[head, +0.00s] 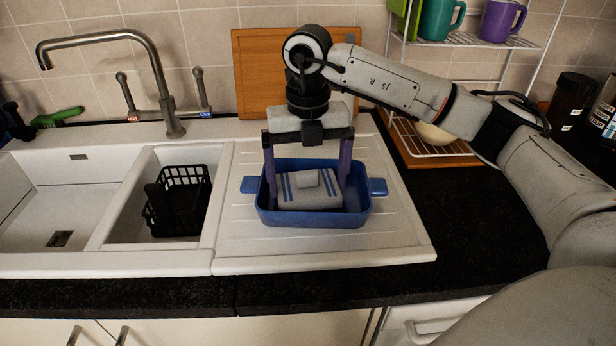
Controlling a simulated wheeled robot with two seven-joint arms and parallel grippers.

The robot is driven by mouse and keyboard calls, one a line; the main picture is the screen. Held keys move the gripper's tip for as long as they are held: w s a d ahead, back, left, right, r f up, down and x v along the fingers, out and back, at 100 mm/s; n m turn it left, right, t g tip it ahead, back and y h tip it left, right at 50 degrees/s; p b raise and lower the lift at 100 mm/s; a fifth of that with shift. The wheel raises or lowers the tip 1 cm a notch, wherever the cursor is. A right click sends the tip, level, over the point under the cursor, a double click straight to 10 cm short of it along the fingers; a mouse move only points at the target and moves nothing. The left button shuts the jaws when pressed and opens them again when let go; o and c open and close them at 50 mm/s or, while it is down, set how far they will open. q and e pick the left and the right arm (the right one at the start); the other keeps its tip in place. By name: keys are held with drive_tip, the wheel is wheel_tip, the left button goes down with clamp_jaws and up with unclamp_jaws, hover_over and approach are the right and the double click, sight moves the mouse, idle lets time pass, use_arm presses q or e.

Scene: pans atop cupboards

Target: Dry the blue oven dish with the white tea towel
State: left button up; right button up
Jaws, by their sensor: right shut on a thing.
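The blue oven dish (314,220) stands upright on the white draining board, with a handle at its left and right ends. The white tea towel (311,197), with blue stripes, is folded into a pad inside the dish. My right gripper (308,178) points straight down into the dish from above. My left gripper is not in view.
A white double sink (70,205) with a black basket (180,203) lies to the left, under a tall tap (165,90). A wooden board (262,75) leans on the wall behind. A wire rack (470,45) with mugs and dark jars (572,100) stand at the right. Black worktop is clear at right front.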

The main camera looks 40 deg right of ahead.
drive_tip(key=shift+f+b, duration=0.3)
drive_tip(key=shift+f, duration=0.3)
drive_tip(key=o, duration=0.6)
drive_tip(key=shift+o, duration=0.2)
drive_tip(key=shift+r+p, duration=0.35)
drive_tip(key=shift+r, duration=0.05)
drive_tip(key=shift+c, duration=0.3)
drive_tip(key=c, duration=0.7)
drive_tip(key=shift+o, duration=0.2)
